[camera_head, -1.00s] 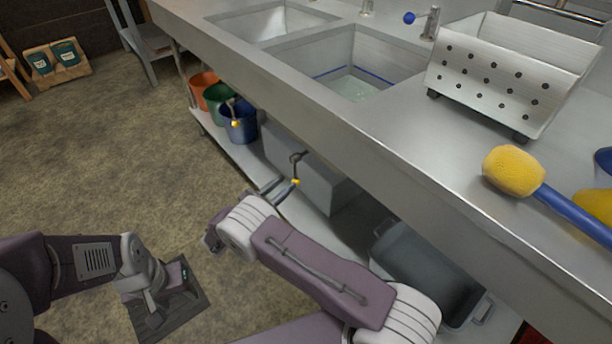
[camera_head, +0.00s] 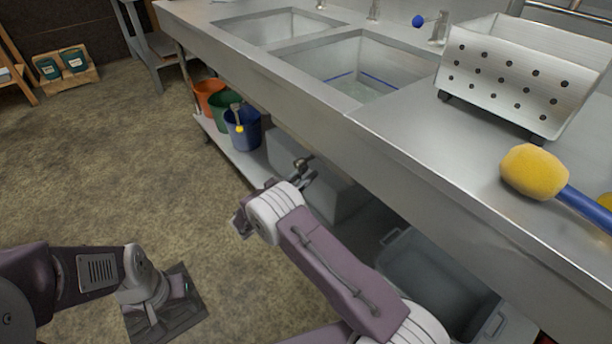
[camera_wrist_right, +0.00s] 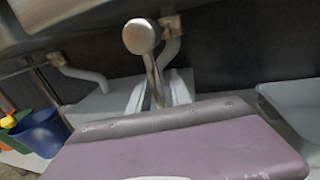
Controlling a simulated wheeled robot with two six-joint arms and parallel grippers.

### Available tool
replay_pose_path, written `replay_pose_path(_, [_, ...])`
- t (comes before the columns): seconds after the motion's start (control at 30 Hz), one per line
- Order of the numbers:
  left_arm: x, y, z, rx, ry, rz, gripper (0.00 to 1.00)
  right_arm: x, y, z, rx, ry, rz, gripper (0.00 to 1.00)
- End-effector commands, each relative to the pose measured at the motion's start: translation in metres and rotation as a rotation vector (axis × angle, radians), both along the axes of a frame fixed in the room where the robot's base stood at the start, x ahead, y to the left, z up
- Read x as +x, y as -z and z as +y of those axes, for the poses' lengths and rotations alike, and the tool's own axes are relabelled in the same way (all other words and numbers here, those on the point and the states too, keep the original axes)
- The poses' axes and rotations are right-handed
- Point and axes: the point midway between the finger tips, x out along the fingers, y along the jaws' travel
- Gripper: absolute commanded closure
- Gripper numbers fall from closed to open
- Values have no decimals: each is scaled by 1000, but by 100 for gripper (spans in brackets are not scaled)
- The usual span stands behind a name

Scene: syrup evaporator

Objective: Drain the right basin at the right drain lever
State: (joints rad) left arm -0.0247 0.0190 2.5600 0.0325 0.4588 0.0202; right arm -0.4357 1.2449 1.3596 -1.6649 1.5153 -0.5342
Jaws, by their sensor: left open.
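The right basin (camera_head: 402,60) is set in the steel counter, with pale liquid low in it and a blue line around its walls. The right drain lever (camera_head: 301,162) is below the counter's front edge, partly hidden by my right gripper (camera_head: 303,178). In the right wrist view the lever shows a round metal knob (camera_wrist_right: 141,37) and a stem running down between the fingers of my right gripper (camera_wrist_right: 157,93). The fingers stand on both sides of the stem, with narrow gaps; the lever's lower end is hidden. My left gripper (camera_head: 180,288) is low at left, empty, away from the counter.
The left basin (camera_head: 262,27) lies beside the right one. Orange, green and blue buckets (camera_head: 246,130) stand on the lower shelf. A grey tub (camera_head: 400,262) is below at right. A perforated steel box (camera_head: 515,75) and a yellow-headed mallet (camera_head: 534,172) are on the counter.

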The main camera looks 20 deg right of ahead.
Motion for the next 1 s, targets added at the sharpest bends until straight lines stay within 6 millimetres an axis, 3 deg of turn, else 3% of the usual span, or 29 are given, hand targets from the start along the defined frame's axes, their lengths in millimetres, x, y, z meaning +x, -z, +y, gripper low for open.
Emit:
replay_pose_path(0.03, [0,0,0,0,0,0,50,0,0,0,0,0,0,93])
replay_pose_path(0.07, [0,0,0,0,0,0,50,0,0,0,0,0,0,100])
replay_pose_path(1.0, [0,0,0,0,0,0,50,0,1,1,0,0,1,100])
